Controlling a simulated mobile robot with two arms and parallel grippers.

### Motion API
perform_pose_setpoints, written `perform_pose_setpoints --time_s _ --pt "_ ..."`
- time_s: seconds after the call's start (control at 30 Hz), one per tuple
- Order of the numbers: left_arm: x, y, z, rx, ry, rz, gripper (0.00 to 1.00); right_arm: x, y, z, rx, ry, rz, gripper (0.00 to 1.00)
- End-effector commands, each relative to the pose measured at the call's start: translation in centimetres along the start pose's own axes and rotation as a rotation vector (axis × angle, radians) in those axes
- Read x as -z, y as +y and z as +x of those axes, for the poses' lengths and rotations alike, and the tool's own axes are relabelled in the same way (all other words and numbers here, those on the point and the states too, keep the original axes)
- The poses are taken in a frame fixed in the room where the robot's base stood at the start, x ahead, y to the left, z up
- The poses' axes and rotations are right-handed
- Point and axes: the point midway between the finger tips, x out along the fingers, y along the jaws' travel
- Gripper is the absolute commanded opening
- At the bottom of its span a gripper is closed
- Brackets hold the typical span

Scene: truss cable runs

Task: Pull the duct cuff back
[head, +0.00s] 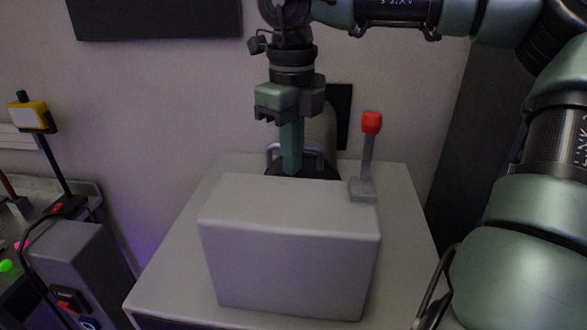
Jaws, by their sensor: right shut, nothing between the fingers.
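A light grey duct (324,132) comes out of a dark plate on the wall, behind a pale box. What looks like the duct cuff (319,170) is a dark ring at its near end, partly hidden by my gripper and the box. A grey bar handle (271,152) shows at its left. My right gripper (291,168) points straight down in front of the duct. Its green fingers are shut with nothing between them. Their tips are close to the cuff; I cannot tell whether they touch it. My left gripper is not in view.
The pale box (290,250) stands on a light cabinet top (175,250). A lever with a red knob (371,123) rises at the box's right back corner. At left are a yellow-framed lamp (27,116) and a grey unit with a cable (75,265).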

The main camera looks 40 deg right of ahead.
Motion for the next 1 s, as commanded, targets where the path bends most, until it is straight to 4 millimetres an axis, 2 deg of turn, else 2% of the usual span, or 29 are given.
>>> perform_pose_setpoints --time_s 1.0 --pt "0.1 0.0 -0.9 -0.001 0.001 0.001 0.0 -1.1 -1.9 0.0 -0.001 0.001 0.002 0.0"
